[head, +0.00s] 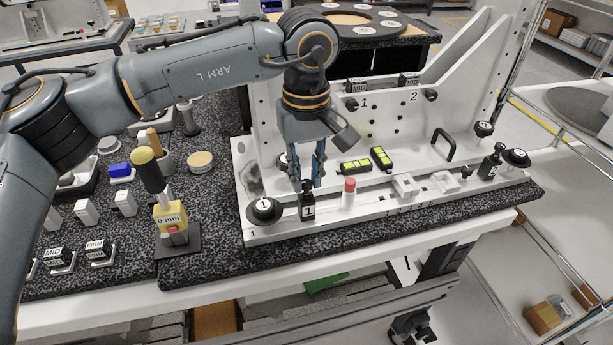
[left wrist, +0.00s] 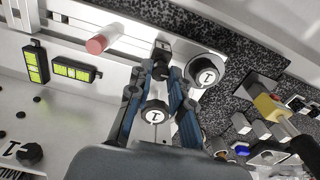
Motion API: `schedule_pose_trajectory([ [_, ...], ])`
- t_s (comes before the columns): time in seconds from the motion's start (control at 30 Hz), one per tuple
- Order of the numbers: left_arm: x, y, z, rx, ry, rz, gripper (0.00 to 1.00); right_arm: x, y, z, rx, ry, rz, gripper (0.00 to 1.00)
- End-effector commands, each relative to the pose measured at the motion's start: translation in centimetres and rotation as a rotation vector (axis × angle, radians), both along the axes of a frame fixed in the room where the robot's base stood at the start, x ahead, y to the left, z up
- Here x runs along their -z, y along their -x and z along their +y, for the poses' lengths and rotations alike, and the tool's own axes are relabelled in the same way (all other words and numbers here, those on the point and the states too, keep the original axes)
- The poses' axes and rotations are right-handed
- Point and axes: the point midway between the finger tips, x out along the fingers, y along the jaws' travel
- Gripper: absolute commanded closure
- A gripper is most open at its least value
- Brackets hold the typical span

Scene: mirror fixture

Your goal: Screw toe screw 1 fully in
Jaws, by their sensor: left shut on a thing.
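Toe screw 1 (head: 308,186) stands at the top of the black block labelled 1 (head: 307,209), on the front left of the white fixture base. My left gripper (head: 306,184) points down over this block, its blue fingers shut on the screw. The fingers cover most of the screw, so its depth cannot be told. In the left wrist view my left gripper (left wrist: 161,72) closes beside the black block (left wrist: 161,50). A black knob marked 1 (left wrist: 155,113) shows between the fingers, apparently behind the grip. My right gripper is in neither view.
A larger black knob marked 1 (head: 263,210) stands close left of the block. A red-topped cylinder (head: 349,193) stands close right. Two yellow-green levels (head: 381,158) lie behind on the base. The white upright plate (head: 290,105) rises behind my gripper.

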Motion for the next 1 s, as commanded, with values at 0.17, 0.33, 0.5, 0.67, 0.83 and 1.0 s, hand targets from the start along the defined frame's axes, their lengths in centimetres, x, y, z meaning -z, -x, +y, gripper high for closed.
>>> schedule_pose_trajectory([
  [0.17, 0.1, 0.0, 0.0, 0.166, 0.001, -0.001, 1.00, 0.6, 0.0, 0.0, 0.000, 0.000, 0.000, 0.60],
  [0.33, 0.1, 0.0, 0.0, 0.328, 0.001, 0.000, 1.00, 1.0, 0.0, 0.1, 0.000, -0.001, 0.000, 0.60],
  [0.5, 0.1, 0.0, 0.0, 0.489, 0.001, 0.000, 1.00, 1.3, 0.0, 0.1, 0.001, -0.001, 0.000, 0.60],
  [0.67, 0.1, 0.0, 0.0, 0.641, 0.001, -0.001, 1.00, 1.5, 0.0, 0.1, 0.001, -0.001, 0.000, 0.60],
  [0.83, 0.0, 0.0, 0.0, 0.790, 0.001, -0.001, 1.00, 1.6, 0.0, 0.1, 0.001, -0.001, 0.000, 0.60],
  [1.0, 0.0, 0.0, 0.0, 0.916, 0.000, 0.000, 1.00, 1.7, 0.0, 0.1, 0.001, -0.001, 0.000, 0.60],
])
